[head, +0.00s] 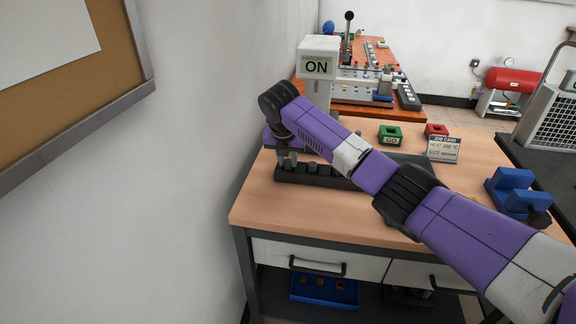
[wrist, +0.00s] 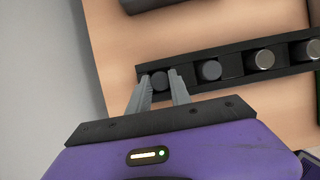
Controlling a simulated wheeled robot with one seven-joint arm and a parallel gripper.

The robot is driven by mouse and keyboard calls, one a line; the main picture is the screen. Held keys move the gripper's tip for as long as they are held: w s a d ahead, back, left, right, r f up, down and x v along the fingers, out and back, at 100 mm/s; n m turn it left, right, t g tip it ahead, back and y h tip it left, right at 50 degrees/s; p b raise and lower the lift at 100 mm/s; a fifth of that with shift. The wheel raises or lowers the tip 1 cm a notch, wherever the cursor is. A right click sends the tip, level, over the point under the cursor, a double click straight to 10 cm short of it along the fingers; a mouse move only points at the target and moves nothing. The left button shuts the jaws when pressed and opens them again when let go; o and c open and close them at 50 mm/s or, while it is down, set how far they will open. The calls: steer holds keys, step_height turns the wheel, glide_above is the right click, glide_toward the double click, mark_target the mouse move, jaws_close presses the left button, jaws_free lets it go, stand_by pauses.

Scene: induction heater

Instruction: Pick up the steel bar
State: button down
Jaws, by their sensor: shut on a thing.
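A black rack (head: 290,177) lies on the wooden bench and holds a row of short round bars; it also shows in the wrist view (wrist: 237,80). My gripper (head: 287,161) points down at the rack's left end. In the wrist view, its two grey fingers (wrist: 162,87) are shut on the leftmost steel bar (wrist: 159,80), which is dark-topped and stands in its slot. More bars stand to the right: a dark one (wrist: 210,70), a greyer one (wrist: 264,59) and another (wrist: 312,48). My arm hides part of the rack in the head view.
A white "ON" sign box (head: 318,57) stands behind my gripper. A green "GO" block (head: 390,135), a red block (head: 436,130) and a job card (head: 443,149) stand at the back. A wall is close on the left.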

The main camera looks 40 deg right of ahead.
mark_target(288, 162)
steer(key=shift+r, duration=0.1)
step_height(288, 162, up, 20)
stand_by(0.5)
